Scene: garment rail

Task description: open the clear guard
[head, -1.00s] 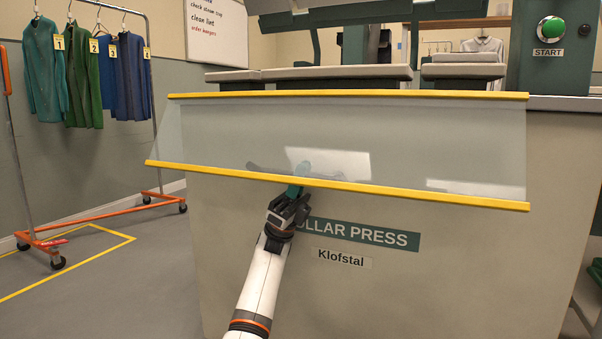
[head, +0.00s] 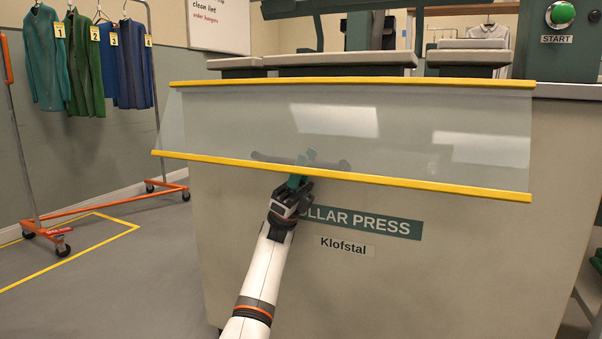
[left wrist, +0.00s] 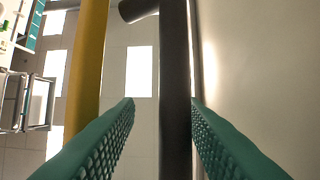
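The clear guard (head: 400,135) is a see-through panel across the front of the collar press, with a yellow top bar (head: 350,83) and a yellow lower bar (head: 420,184). It hangs slanting outward. A dark handle bar (head: 262,157) shows through the panel; in the left wrist view the dark bar (left wrist: 174,90) runs between my green fingers. My left gripper (head: 303,168) reaches up at the lower bar, its tips seen through the panel. The fingers (left wrist: 163,105) are apart, with a gap on the bar's left side. The yellow bar (left wrist: 88,60) lies outside the left finger. My right gripper is out of view.
The press body (head: 460,270) fills the space below and behind the guard. A green START button (head: 560,14) is at the upper right. A garment rail (head: 105,209) with several jackets stands on the left, beside open floor (head: 110,290).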

